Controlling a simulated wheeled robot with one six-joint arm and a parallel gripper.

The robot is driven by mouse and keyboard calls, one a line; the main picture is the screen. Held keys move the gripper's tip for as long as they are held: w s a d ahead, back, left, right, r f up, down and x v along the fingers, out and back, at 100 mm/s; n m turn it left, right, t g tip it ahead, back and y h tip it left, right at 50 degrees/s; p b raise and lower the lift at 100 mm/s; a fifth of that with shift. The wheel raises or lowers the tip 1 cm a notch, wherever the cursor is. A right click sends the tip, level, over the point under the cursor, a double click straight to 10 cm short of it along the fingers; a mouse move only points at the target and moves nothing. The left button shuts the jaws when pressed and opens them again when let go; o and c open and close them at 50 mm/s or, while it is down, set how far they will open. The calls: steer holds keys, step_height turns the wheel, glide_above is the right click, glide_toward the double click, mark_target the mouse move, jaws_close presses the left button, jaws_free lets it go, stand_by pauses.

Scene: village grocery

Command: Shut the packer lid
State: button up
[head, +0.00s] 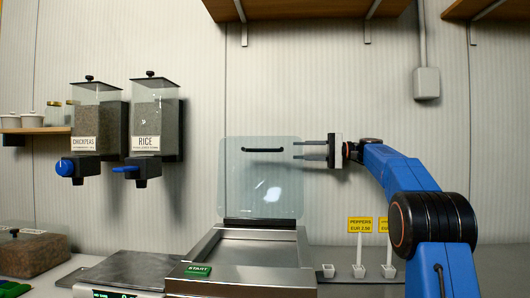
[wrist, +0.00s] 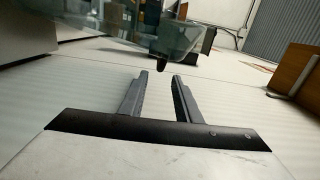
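The packer lid (head: 240,190) is a clear panel standing upright at the back of the steel packer (head: 245,250), so it is open. A black bar handle (head: 262,150) runs across its upper part. My gripper (head: 296,150) is at the lid's upper right edge, level with the handle, its fingers pointing left. The fingers are apart with nothing between them. In the wrist view the gripper (wrist: 161,76) is also open, and part of the clear lid (wrist: 110,20) shows beyond the fingertips. I cannot tell whether a fingertip touches the lid.
A green START button (head: 198,270) is on the packer's front left. A scale plate (head: 125,270) stands to its left. Chickpeas (head: 97,115) and rice (head: 154,110) dispensers hang on the wall. Small white cups (head: 358,271) stand right of the packer. A shelf (head: 300,8) is overhead.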

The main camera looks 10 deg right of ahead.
mark_target(265, 151)
steer(key=x, duration=1.3)
steer(key=shift+w+a, duration=0.1)
steer(key=shift+a, duration=0.15)
steer(key=shift+c, duration=0.6)
steer(key=shift+f, duration=0.1)
jaws_close()
